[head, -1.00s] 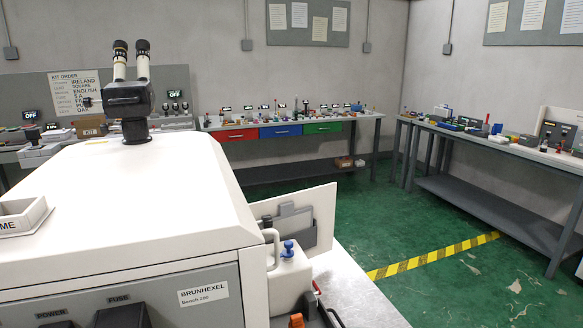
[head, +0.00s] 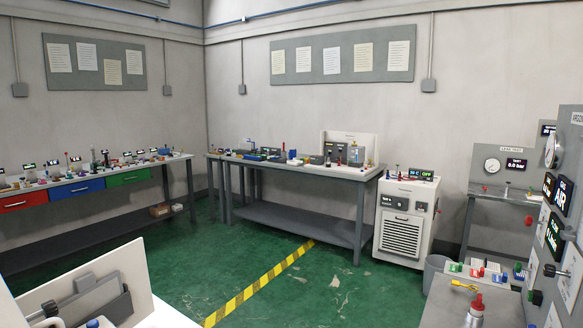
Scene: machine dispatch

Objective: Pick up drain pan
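I cannot make out a drain pan for certain in the head view. Neither of my grippers is in view. At the lower left, a white upright panel (head: 136,272) stands beside a dark grey flat piece with a raised tab (head: 98,303); I cannot tell what that piece is. The far workbench (head: 300,173) and the bench with red, blue and green drawers (head: 82,188) carry many small items, too small to tell apart.
Green floor (head: 350,300) with a yellow-black stripe (head: 262,283) is open in the middle. A white vented cabinet (head: 405,222) with a lit display stands right of centre. A gauge panel (head: 563,205) and a grey bench (head: 470,300) stand at the right, near a grey bin (head: 436,268).

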